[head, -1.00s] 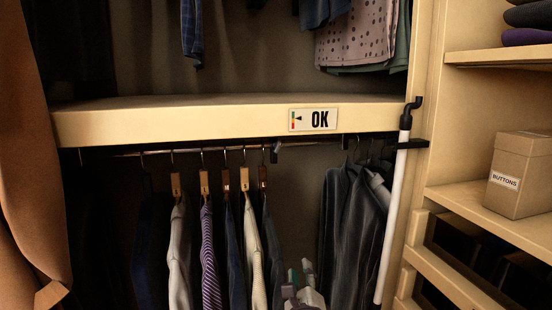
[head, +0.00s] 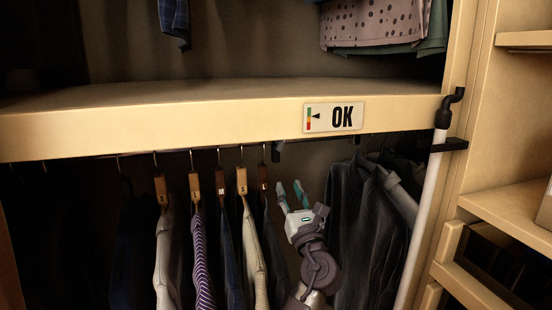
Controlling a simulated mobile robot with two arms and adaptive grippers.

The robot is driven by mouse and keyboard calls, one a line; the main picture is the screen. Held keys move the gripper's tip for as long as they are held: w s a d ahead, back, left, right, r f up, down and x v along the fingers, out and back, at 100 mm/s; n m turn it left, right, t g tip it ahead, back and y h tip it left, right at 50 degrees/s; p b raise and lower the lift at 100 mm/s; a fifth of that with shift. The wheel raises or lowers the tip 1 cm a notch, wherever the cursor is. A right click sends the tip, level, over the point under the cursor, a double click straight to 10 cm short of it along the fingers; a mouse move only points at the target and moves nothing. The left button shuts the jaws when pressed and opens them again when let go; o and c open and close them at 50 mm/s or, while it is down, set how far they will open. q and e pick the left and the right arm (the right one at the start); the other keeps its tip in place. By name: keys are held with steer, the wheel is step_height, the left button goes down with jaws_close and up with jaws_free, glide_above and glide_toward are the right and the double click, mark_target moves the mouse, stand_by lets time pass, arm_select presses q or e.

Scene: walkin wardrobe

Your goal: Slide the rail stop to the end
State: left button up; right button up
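The rail stop (head: 277,151) is a small dark clip on the rail under the shelf, just right of the hanging clothes with wooden size tags. The rail (head: 205,150) is thin and runs along the underside of the shelf, partly hidden behind the shelf's front edge. My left gripper (head: 290,190) points up from below, with its teal-tipped fingers apart and nothing between them. It is below the rail stop and slightly to its right, not touching it. My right gripper is not in view.
Tagged garments (head: 203,245) hang left of my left gripper; dark garments (head: 370,230) hang to its right. An "OK" sign (head: 333,117) is on the shelf edge (head: 200,132). A white pole (head: 424,215) stands at the right upright. A narrow gap lies between the garment groups.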

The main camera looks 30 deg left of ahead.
mark_target(277, 158)
arm_select(q)
steer(key=b+x, duration=0.1)
steer(key=x, duration=1.1)
steer(key=shift+f, duration=0.15)
jaws_close()
